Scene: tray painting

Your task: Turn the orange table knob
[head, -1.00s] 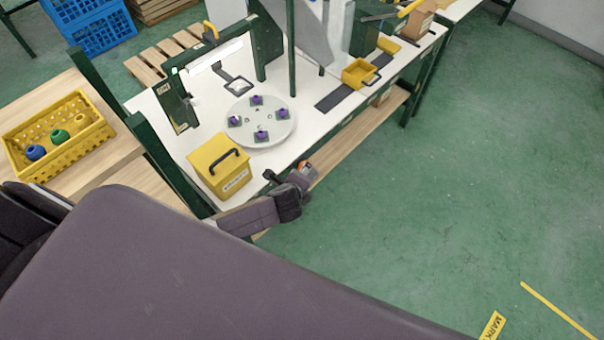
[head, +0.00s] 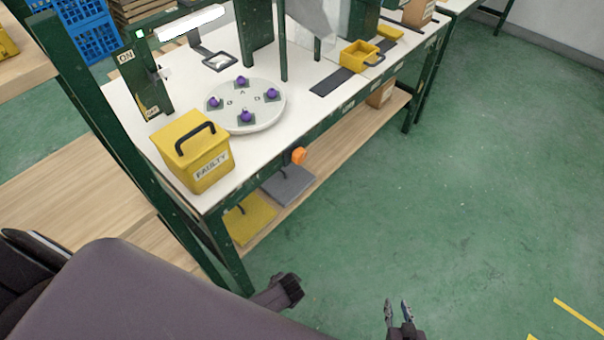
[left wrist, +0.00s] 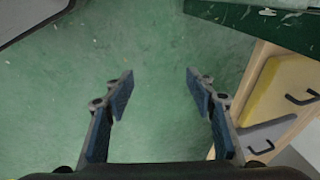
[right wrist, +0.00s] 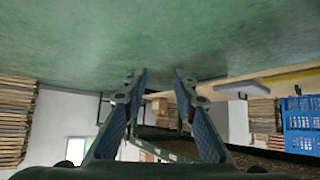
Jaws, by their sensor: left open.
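The orange knob (head: 298,156) sits on the front edge of the white-topped table (head: 290,105) in the head view, fully uncovered. My right gripper (head: 398,304) is over the floor at the bottom of the head view, well away from the table. Its fingers also show in the right wrist view (right wrist: 160,72), apart with nothing between them. The dark end of my left arm shows low in the head view, below the knob; its fingers cannot be made out there. In the left wrist view my left gripper (left wrist: 160,72) is open and empty above the floor. Neither wrist view shows the knob.
A yellow box (head: 196,165) marked FAULTY and a round white plate (head: 265,117) with purple pieces stand on the table. A lower shelf holds a yellow piece (head: 246,222) and a grey one (head: 290,186). Green floor (head: 480,190) is free on the right.

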